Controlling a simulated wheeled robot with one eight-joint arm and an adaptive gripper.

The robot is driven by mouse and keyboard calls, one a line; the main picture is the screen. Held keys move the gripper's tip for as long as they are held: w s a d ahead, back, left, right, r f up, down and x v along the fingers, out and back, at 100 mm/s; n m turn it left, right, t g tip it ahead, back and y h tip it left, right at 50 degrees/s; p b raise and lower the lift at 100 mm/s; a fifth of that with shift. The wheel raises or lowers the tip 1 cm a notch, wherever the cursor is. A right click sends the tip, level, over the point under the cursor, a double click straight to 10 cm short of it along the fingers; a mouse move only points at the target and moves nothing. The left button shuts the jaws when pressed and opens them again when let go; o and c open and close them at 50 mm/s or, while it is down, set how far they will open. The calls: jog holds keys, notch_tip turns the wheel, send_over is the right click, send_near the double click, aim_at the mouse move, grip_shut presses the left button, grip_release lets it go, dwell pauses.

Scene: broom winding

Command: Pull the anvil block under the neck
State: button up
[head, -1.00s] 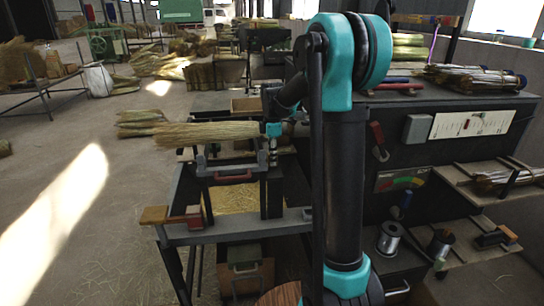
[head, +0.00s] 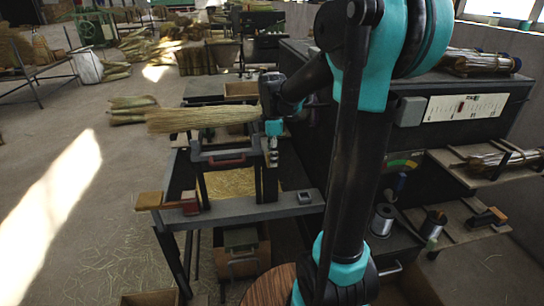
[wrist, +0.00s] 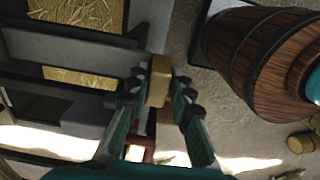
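A bundle of broom straw (head: 200,120) lies across the top of a dark metal frame, its narrow neck end at the right, beside my gripper (head: 273,155). My gripper points down there. In the wrist view its fingers (wrist: 160,88) are apart, one on each side of a pale wooden block (wrist: 160,80), which looks like the anvil block. I cannot tell whether the fingers touch it. The head view does not show a block clearly at the fingertips. A red handle (head: 225,161) sits on the frame under the straw.
A grey bench rail (head: 245,211) runs in front, with a wooden block (head: 150,201) and red part (head: 190,204) at its left end and a small grey block (head: 305,198) at right. A wooden barrel (wrist: 265,55) stands close by. Open floor lies left.

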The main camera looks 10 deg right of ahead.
jog(key=o, duration=0.4)
jog(key=shift+s, duration=0.15)
jog(key=shift+c, duration=0.2)
notch_tip(320, 180, up, 12)
dwell(0.5)
